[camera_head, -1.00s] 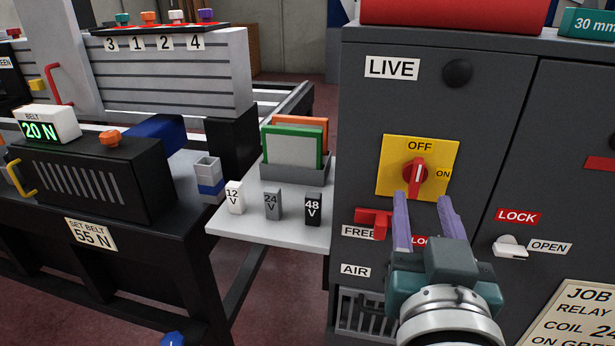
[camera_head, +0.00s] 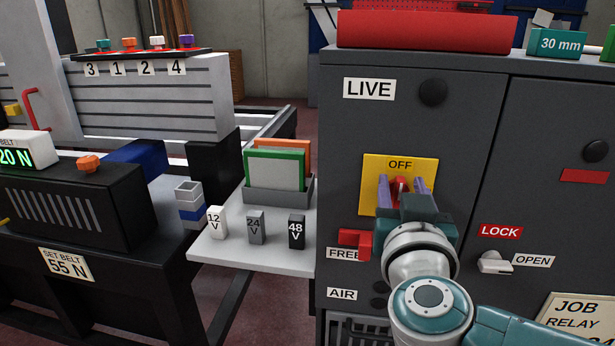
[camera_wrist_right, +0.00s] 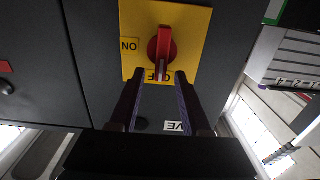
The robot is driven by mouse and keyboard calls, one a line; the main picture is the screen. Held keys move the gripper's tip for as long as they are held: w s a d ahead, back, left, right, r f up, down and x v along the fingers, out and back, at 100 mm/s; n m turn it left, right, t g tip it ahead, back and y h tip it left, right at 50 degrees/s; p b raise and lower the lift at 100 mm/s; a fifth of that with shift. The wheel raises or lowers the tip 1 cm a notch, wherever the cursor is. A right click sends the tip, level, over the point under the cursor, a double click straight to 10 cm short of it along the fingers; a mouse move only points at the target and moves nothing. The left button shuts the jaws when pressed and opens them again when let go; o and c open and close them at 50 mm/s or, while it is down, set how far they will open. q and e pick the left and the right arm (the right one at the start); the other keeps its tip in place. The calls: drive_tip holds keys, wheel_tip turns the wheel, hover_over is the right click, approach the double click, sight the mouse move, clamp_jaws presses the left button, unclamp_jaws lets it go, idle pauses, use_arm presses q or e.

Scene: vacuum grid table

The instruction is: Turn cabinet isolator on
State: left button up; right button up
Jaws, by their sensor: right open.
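The cabinet isolator is a red rotary knob (camera_head: 400,186) on a yellow plate (camera_head: 374,170) on the grey cabinet's front. In the right wrist view, which is upside down, the knob (camera_wrist_right: 161,48) has its pointer towards the OFF label, with the ON label (camera_wrist_right: 130,45) to one side. My right gripper (camera_head: 398,182) is open in front of the plate, its two purple fingers left and right of the knob in the head view. In the right wrist view the fingertips (camera_wrist_right: 157,74) are spread near the pointer's end; I cannot tell if they touch it. My left gripper is not in view.
Below the plate are a red handle (camera_head: 355,241) by the FREE label and a white lever (camera_head: 494,262) between LOCK and OPEN. A white shelf (camera_head: 250,258) with several voltage blocks juts out left of the cabinet. A red box (camera_head: 425,30) lies on top.

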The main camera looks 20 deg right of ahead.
clamp_jaws()
